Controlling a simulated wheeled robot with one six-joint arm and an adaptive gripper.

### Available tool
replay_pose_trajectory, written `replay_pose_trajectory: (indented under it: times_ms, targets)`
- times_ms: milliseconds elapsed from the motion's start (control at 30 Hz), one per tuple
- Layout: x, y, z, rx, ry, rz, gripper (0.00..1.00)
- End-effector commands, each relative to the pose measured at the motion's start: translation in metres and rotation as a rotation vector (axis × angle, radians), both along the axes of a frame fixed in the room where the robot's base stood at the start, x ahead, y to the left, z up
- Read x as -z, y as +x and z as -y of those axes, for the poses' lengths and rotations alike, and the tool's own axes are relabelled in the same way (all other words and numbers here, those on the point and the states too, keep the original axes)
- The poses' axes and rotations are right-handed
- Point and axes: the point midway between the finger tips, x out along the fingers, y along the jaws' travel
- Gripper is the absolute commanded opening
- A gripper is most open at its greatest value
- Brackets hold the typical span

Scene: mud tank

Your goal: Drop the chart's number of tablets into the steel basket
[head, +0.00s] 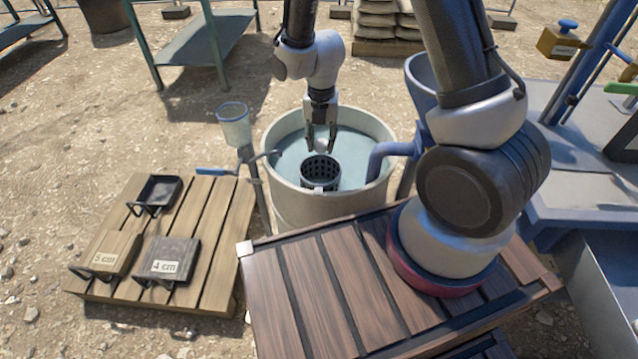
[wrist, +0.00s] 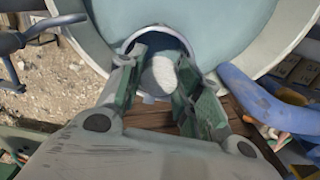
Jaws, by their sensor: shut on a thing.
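My gripper (head: 321,148) hangs fingers-down over the round tank (head: 285,205) of pale water, right above the dark perforated basket (head: 320,170). In the wrist view my gripper (wrist: 165,95) is shut on a white tablet (wrist: 163,74), which shows pale between the fingers. The basket's rim (wrist: 135,38) curves behind the tablet in that view. The tablet looks to be over the basket's mouth, its height above it unclear. The basket's inside is mostly hidden, so I cannot tell what lies in it. I can make out no chart.
A blue pipe (head: 385,152) bends over the tank's right rim. A funnel cup on a stand (head: 234,128) is at its left. A pallet (head: 215,225) holds blocks marked 5 cm (head: 108,252) and 4 cm (head: 167,257) and a black tray (head: 158,190). Wooden decking (head: 330,300) lies in front.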

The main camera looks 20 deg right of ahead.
Motion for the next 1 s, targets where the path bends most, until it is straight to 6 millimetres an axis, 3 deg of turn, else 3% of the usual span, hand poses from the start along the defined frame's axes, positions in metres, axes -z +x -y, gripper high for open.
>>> replay_pose_trajectory:
  times_ms: [167,600,1000]
  targets:
    - [0.006,-0.003,-0.001,-0.066,0.0,-0.001,0.13]
    - [0.054,-0.002,-0.001,-0.065,0.0,-0.001,0.13]
    - [0.061,-0.002,-0.001,-0.065,0.0,0.0,0.13]
